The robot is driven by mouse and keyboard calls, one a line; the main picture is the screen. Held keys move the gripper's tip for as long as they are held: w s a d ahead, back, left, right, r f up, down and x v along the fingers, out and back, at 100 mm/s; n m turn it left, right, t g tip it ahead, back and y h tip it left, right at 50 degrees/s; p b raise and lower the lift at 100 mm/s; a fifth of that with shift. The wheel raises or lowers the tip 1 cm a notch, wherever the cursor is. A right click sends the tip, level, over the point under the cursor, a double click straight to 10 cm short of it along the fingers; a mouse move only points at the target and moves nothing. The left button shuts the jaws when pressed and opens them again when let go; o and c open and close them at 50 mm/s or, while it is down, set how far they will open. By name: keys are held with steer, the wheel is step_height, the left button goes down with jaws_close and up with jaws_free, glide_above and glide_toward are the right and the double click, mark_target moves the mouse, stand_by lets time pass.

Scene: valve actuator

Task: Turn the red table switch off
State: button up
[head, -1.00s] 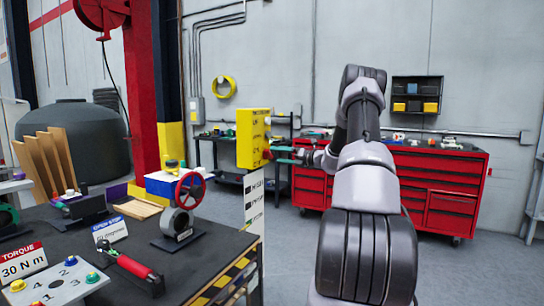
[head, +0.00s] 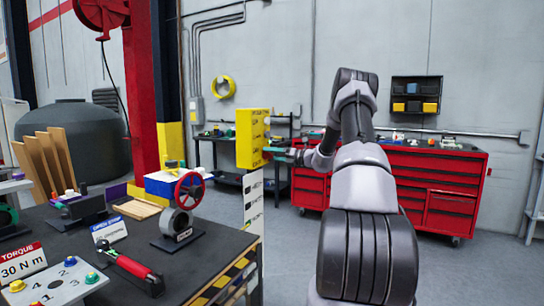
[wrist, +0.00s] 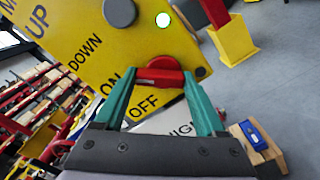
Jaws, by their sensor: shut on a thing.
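The yellow control box (head: 250,140) stands upright beyond the dark workbench in the head view. In the wrist view its yellow face (wrist: 85,30) is tilted and reads UP, DOWN, ON and OFF. The red switch (wrist: 158,76) sits on that face near the ON and OFF labels, its handle lying roughly level across the picture. My gripper (wrist: 160,84) has teal fingers on either side of the switch and is shut on it. In the head view my gripper (head: 281,152) is at the box's right side, and the switch is hard to make out there.
A workbench (head: 215,262) at the left holds a red handwheel (head: 190,190), a torque sign (head: 22,262) and tools. A red tool cabinet (head: 440,185) stands along the back wall. The grey floor (head: 470,275) at the right is clear.

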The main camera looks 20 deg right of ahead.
steer(key=shift+n, duration=0.3)
steer(key=n, duration=0.3)
steer(key=shift+f+n, duration=0.1)
steer(key=shift+n, duration=0.2)
steer(key=n, duration=0.4)
steer(key=shift+s+f+n, duration=0.1)
steer(key=shift+n, duration=0.2)
steer(key=n, duration=0.4)
steer(key=shift+f, duration=0.1)
steer(key=shift+f+n, duration=0.1)
steer(key=shift+n, duration=1.9)
steer(key=o, duration=1.3)
